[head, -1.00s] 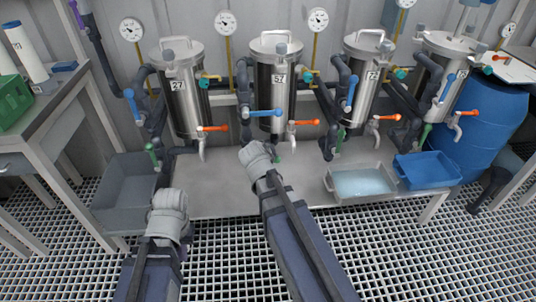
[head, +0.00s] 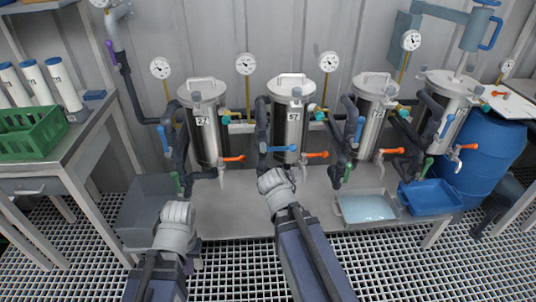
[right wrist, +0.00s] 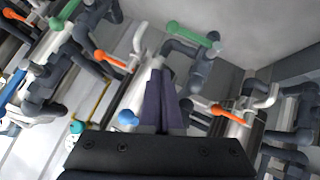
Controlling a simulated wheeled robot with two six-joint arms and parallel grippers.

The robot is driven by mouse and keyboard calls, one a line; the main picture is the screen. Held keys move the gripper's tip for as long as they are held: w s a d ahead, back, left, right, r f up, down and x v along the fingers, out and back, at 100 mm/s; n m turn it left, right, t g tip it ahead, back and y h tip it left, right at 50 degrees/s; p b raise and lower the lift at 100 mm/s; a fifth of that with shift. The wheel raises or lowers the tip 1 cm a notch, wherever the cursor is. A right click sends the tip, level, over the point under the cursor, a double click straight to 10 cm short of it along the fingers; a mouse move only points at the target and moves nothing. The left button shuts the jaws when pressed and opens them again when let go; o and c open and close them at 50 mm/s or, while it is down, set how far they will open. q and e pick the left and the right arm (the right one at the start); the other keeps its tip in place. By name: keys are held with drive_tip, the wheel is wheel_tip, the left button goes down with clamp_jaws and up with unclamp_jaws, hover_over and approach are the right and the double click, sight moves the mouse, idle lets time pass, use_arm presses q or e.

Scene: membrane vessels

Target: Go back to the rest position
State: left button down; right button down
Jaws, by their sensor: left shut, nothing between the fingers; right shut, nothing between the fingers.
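My left gripper (head: 194,252) shows only in part in the head view, low at left, beside its grey wrist. It is shut and empty, apart from the vessels and over the floor grating in the picture. My right arm reaches up the middle of the head view, its grey wrist in front of the bench below vessel 57 (head: 289,128); its fingers are hidden there. In the right wrist view, the purple fingers of my right gripper (right wrist: 164,100) are together with nothing between them. Pipes and valve handles lie behind them.
Vessels 27 (head: 205,140) and 72 (head: 372,118) stand on either side of 57, with orange and blue valve handles. A water-filled tray (head: 338,212) and blue tub (head: 430,210) sit right. A green crate (head: 30,142) stands on the left table. Grating in front is open.

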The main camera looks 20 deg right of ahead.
drive_tip(key=s+a+r+n+g+y+p, duration=0.1)
drive_tip(key=s+a+r+g+p, duration=0.1)
drive_tip(key=s+a+r+p, duration=0.2)
drive_tip(key=s+a+r+n+g+y+p, duration=0.2)
drive_tip(key=s+a+r+p, duration=0.3)
drive_tip(key=a+p, duration=0.5)
drive_tip(key=s+a+r+n+g+y+p, duration=0.1)
drive_tip(key=s+a+r+n+g+p, duration=0.1)
drive_tip(key=s+a+r+g+p, duration=0.2)
drive_tip(key=s+a+p, duration=0.3)
drive_tip(key=a, duration=0.2)
drive_tip(key=shift+s+a+r, duration=0.15)
drive_tip(key=shift+s+r, duration=0.05)
